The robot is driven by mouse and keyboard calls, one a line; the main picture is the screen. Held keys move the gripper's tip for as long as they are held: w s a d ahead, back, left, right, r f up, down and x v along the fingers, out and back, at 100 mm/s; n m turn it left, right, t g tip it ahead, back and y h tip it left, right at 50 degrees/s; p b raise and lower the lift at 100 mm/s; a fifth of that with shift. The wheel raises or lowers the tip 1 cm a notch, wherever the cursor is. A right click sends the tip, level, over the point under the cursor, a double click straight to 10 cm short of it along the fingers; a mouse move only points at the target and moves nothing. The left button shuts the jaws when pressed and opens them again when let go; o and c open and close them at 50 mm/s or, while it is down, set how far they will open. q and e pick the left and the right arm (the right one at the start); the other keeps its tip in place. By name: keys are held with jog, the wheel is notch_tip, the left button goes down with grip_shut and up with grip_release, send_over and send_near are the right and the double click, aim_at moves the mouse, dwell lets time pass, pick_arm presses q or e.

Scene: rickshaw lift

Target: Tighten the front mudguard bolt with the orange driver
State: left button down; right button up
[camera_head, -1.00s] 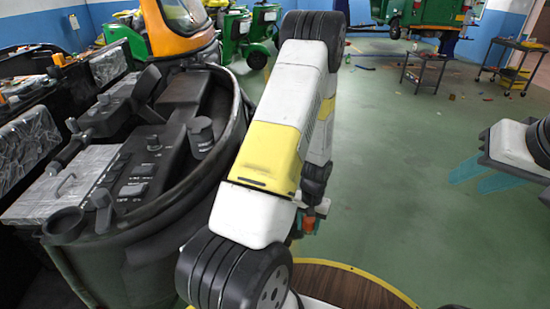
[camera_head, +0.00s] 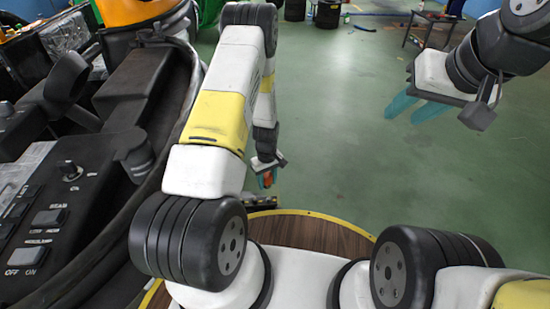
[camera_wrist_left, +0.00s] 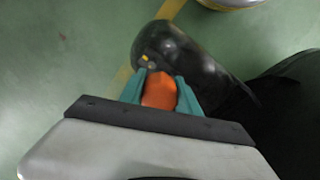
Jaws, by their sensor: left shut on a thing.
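My left gripper (camera_head: 267,172) hangs low beyond the round wooden platform and is shut on the orange driver (camera_head: 266,180). In the left wrist view the teal fingers (camera_wrist_left: 160,92) close around the driver's orange handle (camera_wrist_left: 159,90). Just past it is a glossy black rounded part (camera_wrist_left: 185,62), which looks like the front mudguard. A small yellow spot with a dark surround, perhaps the bolt (camera_wrist_left: 146,59), shows at its near left end. I cannot tell whether the driver's tip touches it. My right gripper (camera_head: 415,108) is empty, its teal fingers apart, over the floor.
The black vehicle dashboard (camera_head: 125,95) with switches fills the left, close beside my left arm. A dark trolley (camera_head: 432,30) stands at the back right. Green floor (camera_head: 340,130) is clear in the middle. A metallic round object (camera_wrist_left: 230,3) shows at the wrist view's top.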

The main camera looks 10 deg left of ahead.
pick_arm(q)
notch_tip(320, 180, down, 3)
jog(key=w+n, duration=0.2)
jog(key=n, duration=0.1)
send_over(270, 199)
jog(key=shift+w+a+f, duration=0.1)
jog(key=shift+a+f, duration=0.05)
jog(key=shift+f, duration=1.35)
jog(key=shift+w+a+f, duration=0.1)
jog(key=shift+f, duration=1.6)
jog(key=shift+s+d, duration=0.1)
jog(key=shift+d, duration=0.05)
jog(key=shift+f, duration=1.35)
